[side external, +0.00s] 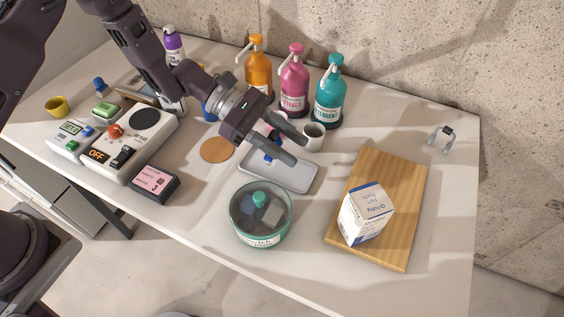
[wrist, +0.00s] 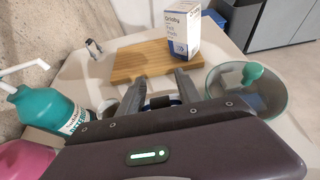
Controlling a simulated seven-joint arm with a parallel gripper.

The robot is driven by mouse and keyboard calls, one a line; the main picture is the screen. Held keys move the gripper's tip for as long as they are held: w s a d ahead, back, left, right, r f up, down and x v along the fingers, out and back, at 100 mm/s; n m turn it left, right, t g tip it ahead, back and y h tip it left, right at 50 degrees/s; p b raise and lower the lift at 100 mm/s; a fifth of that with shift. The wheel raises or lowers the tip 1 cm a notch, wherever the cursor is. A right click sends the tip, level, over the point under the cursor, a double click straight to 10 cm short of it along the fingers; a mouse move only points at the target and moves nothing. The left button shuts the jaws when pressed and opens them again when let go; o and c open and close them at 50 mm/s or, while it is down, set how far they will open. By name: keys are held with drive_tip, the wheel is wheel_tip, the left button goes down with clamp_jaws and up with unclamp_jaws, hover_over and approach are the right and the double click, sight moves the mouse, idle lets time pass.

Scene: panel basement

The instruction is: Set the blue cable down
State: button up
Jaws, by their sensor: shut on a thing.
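My gripper (side external: 296,149) reaches in from the upper left over the middle of the table. Its fingers are shut on the blue cable (side external: 270,155), which shows only as a small blue piece between and below them. The cable hangs over the left part of a shallow grey tray (side external: 290,180); I cannot tell whether it touches the tray. In the wrist view my gripper (wrist: 161,84) points toward the wooden board, and a little blue and black of the cable shows between the fingers. Most of the cable is hidden.
A lidded glass jar (side external: 262,222) stands in front of the tray. A wooden board (side external: 398,180) with a white box (side external: 366,215) lies to the right. A mug (side external: 314,137) and pump bottles (side external: 328,92) stand behind. A control panel (side external: 128,140) is at left.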

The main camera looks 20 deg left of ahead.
wheel_tip(320, 180, down, 5)
drive_tip(key=shift+f, duration=0.1)
drive_tip(key=o, duration=1.3)
